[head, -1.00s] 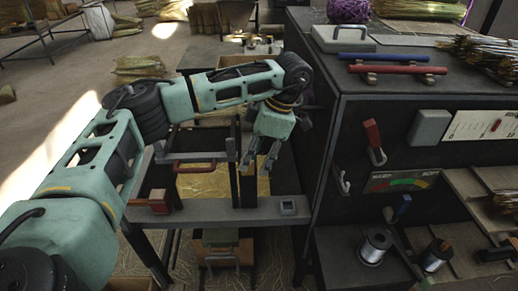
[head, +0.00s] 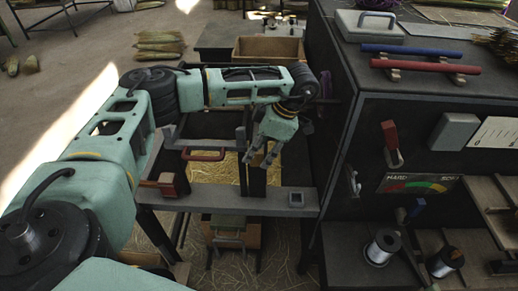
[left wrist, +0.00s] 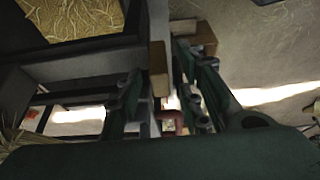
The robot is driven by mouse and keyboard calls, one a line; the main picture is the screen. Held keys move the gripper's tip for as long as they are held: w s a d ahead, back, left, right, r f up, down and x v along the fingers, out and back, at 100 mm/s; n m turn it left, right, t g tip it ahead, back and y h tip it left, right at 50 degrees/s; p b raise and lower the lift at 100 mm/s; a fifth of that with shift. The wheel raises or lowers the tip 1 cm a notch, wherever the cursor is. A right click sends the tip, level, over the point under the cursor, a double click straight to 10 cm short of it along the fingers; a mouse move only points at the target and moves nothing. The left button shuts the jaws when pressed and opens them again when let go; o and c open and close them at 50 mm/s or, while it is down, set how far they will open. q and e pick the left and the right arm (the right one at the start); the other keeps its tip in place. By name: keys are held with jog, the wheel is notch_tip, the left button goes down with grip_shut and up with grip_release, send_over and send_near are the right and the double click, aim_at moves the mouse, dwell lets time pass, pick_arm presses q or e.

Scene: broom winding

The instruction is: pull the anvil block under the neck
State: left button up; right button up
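My left gripper (head: 261,160) points down above the dark bench frame, beside its upright posts. Its fingers are apart and nothing shows between the tips in the head view. A small brown block with a red face (head: 166,184) sits at the left end of the front beam (head: 235,204); I cannot tell whether it is the anvil block. A red handle (head: 205,155) is on the frame, left of the gripper. In the left wrist view, the open fingers (left wrist: 160,97) flank a tan block (left wrist: 158,68) and a red part (left wrist: 170,122); contact is unclear. No broom neck is clearly identifiable.
A dark cabinet (head: 352,125) stands close on the right, with a red lever (head: 390,136) and wire spools (head: 381,247). A wooden tray (head: 268,48) lies behind. A small stand (head: 232,234) is below the beam.

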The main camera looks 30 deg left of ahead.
pick_arm(q)
grip_shut()
dwell(0.3)
dwell(0.3)
